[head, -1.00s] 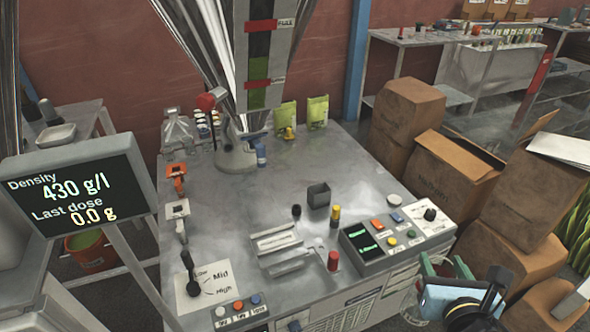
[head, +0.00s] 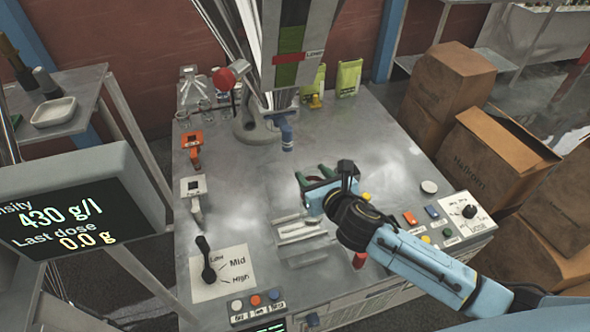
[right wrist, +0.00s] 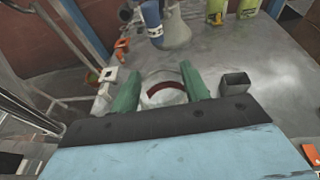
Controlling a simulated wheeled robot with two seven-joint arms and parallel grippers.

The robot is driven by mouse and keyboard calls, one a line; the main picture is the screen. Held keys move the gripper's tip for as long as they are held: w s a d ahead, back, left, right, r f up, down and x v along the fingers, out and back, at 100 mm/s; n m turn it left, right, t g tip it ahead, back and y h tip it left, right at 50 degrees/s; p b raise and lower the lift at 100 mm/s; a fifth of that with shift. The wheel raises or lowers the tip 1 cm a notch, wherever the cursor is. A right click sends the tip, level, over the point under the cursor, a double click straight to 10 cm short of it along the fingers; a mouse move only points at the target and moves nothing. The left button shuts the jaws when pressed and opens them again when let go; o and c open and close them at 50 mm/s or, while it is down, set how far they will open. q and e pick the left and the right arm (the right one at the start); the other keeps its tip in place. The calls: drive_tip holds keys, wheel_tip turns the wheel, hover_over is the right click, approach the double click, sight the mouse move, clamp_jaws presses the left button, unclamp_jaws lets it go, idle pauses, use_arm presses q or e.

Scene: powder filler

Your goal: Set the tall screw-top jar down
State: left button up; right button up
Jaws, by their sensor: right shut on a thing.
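The jar (right wrist: 166,93) shows in the right wrist view as a round, pale top with a dark red curved band, between the two green fingers. My right gripper (right wrist: 158,88) is shut on it. In the head view the right gripper (head: 314,177) reaches in from the lower right over the middle of the metal table (head: 384,150). There the fingers and wrist hide most of the jar, so its height and screw top do not show. I cannot tell whether its base touches the table. My left gripper is out of view.
A grey square cup (right wrist: 236,84) stands just right of the fingers. The blue filler nozzle (head: 287,136) is behind the gripper. A button panel (head: 425,225) lies to the right and a black lever (head: 207,262) at front left. Bare tabletop lies behind and left.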

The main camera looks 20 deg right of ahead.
use_arm(q)
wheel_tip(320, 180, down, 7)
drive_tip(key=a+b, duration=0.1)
drive_tip(key=b, duration=0.6)
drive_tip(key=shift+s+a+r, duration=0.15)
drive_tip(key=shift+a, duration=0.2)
use_arm(e)
drive_tip(key=w+a+f+n+y, duration=0.1)
drive_tip(key=w+f, duration=0.3)
drive_tip(key=f, duration=0.6)
drive_tip(key=shift+a+y, duration=0.3)
drive_tip(key=shift+a, duration=0.3)
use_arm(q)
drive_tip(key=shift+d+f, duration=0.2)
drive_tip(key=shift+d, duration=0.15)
use_arm(e)
drive_tip(key=shift+w+f, duration=0.1)
drive_tip(key=shift+f, duration=0.25)
drive_tip(key=o, duration=1.5)
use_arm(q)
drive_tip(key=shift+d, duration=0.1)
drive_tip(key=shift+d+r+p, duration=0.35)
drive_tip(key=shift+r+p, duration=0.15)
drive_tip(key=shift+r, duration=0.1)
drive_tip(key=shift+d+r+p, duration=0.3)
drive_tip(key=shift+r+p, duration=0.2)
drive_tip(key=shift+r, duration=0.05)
use_arm(e)
drive_tip(key=v, duration=1.3)
drive_tip(key=shift+r, duration=0.25)
